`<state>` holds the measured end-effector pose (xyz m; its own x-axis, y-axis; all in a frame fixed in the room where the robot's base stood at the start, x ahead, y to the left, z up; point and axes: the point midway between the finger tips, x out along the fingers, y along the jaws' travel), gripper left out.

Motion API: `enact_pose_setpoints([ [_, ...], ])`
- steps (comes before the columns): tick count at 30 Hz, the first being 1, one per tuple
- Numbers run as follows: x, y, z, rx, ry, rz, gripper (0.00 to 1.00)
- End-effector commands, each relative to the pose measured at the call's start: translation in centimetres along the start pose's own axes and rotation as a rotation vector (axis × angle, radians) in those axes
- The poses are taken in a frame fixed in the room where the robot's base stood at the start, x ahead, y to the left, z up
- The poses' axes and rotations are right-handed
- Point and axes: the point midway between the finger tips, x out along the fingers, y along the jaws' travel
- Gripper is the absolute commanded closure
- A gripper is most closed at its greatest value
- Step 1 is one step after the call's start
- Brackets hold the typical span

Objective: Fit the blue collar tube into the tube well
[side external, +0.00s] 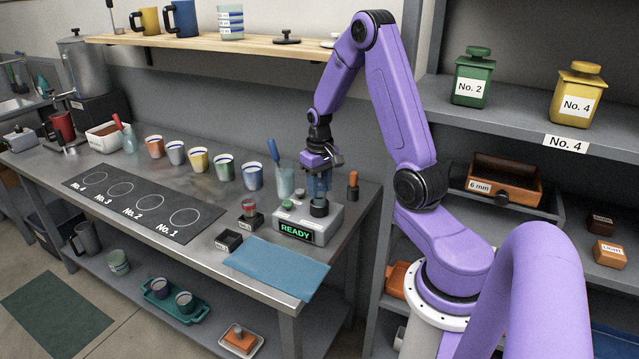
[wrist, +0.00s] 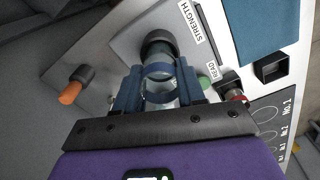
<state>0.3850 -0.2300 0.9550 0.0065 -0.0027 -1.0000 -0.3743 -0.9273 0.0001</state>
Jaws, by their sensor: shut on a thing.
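My gripper (side external: 320,180) is shut on the blue collar tube, a clear tube with a blue band (wrist: 160,70), which shows between the two blue fingers in the wrist view. In the side view the held tube is hard to separate from the fingers. The tube well (side external: 319,207) is a dark round socket on top of the grey machine (side external: 305,226) with the green READY display. The well also shows just beyond the tube in the wrist view (wrist: 158,40). The tube's lower end is over or at the well's mouth; I cannot tell whether it has entered.
A glass beaker (side external: 284,182) with a blue-handled tool stands behind the machine, left of my gripper. An orange-handled tool (side external: 353,186) stands close on the right. A red-topped jar (side external: 249,212) and a black open box (side external: 229,241) stand left. A blue mat (side external: 277,268) lies in front.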

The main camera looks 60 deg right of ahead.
Motion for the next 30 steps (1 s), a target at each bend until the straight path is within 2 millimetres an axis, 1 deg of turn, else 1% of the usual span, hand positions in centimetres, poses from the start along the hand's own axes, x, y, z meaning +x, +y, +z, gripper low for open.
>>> enact_pose_setpoints([
  [30,2.1,0.0,0.0,0.0,0.0,0.0,0.98],
])
